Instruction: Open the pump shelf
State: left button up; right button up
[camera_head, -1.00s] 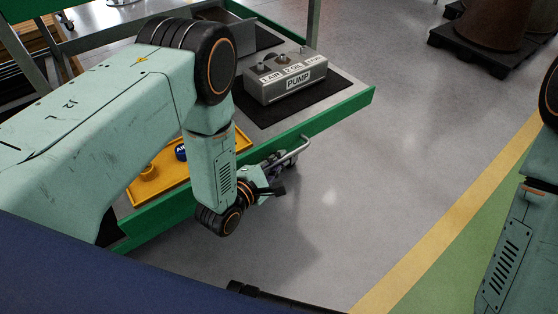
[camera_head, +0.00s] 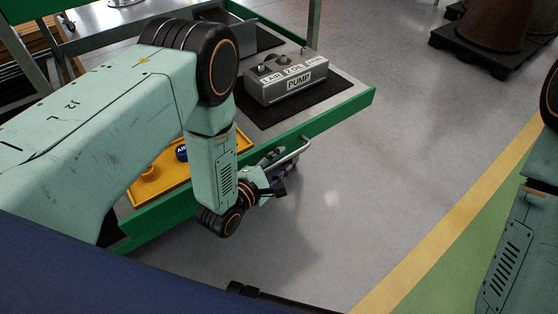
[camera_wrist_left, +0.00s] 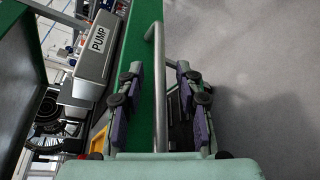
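The pump shelf has a green front edge (camera_head: 345,113) and a grey top, and it carries a grey box labelled PUMP (camera_head: 290,82). A metal bar handle (camera_head: 296,152) runs along the green front; it also shows in the left wrist view (camera_wrist_left: 160,80). My left gripper (camera_head: 277,172) is at the left part of the handle. In the left wrist view my left gripper (camera_wrist_left: 161,92) is open, with one finger on each side of the bar and gaps between. My right gripper is out of view; only part of the right arm shows.
A yellow tray (camera_head: 175,183) with a blue cap (camera_head: 182,153) sits on the shelf, partly behind my left arm. A post (camera_head: 314,22) stands at the back. A dark pallet (camera_head: 470,50) is far right. The floor before the shelf is clear.

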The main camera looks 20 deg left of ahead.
pick_arm(q)
jog(key=v, duration=1.2)
